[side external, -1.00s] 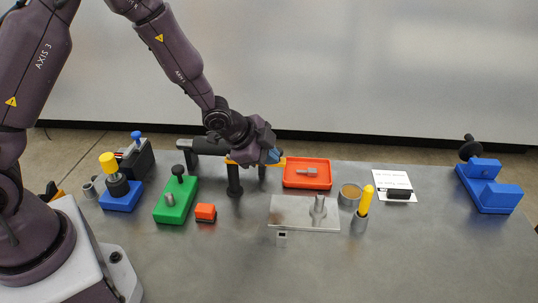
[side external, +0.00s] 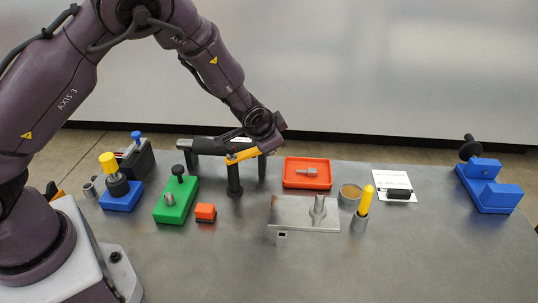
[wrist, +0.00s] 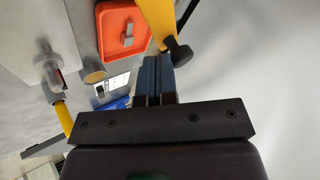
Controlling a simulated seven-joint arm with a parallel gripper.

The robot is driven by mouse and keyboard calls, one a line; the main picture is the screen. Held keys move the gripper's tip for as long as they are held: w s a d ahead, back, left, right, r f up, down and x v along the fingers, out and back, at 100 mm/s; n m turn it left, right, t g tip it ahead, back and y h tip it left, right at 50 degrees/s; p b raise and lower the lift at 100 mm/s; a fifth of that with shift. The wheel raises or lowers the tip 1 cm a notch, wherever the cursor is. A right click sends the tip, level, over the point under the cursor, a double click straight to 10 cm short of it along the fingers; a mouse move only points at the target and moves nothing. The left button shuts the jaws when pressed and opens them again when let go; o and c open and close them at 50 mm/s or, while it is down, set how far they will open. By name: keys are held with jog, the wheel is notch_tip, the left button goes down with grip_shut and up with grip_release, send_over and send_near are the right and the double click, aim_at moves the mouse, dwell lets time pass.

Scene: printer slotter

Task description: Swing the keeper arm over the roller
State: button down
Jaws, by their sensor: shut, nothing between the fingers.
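The yellow keeper arm (side external: 242,156) lies at the black frame on the bench, its left end above a dark upright post (side external: 234,182). Its right end is hidden behind my wrist in the side view. In the wrist view the yellow arm (wrist: 156,18) ends in a dark knob (wrist: 178,52) just beyond and right of my fingertips. My gripper (wrist: 157,60) is shut with nothing between its fingers; I cannot tell whether it touches the arm. A dark bar that may be the roller (side external: 205,144) spans the frame behind the yellow arm, partly hidden by my wrist.
An orange tray (side external: 307,186) with a grey part lies right of the frame. A metal plate with a post (side external: 290,215) and a yellow-topped peg (side external: 366,199) stand in front. Green (side external: 175,204) and blue (side external: 121,197) fixtures stand left.

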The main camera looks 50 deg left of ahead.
jog(key=a+n+y, duration=0.1)
jog(key=a+n+g, duration=0.1)
jog(key=n, duration=0.1)
jog(key=shift+w+a+y, duration=0.15)
jog(key=shift+w+y, duration=0.25)
jog(key=a+n+g+y, duration=0.1)
jog(key=a+n, duration=0.1)
jog(key=shift+w+a+n, duration=0.1)
jog(key=shift+a+n, duration=0.1)
jog(key=shift+n, duration=0.2)
jog(key=a+n+g, duration=0.1)
jog(key=a+n+y, duration=0.1)
jog(key=a+n+g, duration=0.1)
jog(key=shift+s+n+g, duration=0.3)
jog(key=shift+s+a, duration=0.35)
jog(key=shift+a, duration=0.4)
jog(key=shift+w+d, duration=0.2)
jog(key=shift+d, duration=0.25)
jog(key=d, duration=0.1)
jog(key=w, duration=0.1)
jog(key=d, duration=0.1)
jog(key=shift+w+d+f, duration=0.2)
jog(key=shift+d+f, duration=0.05)
jog(key=shift+d, duration=0.05)
jog(key=v, duration=1)
jog(key=shift+w+d, duration=0.35)
jog(key=shift+w, duration=0.05)
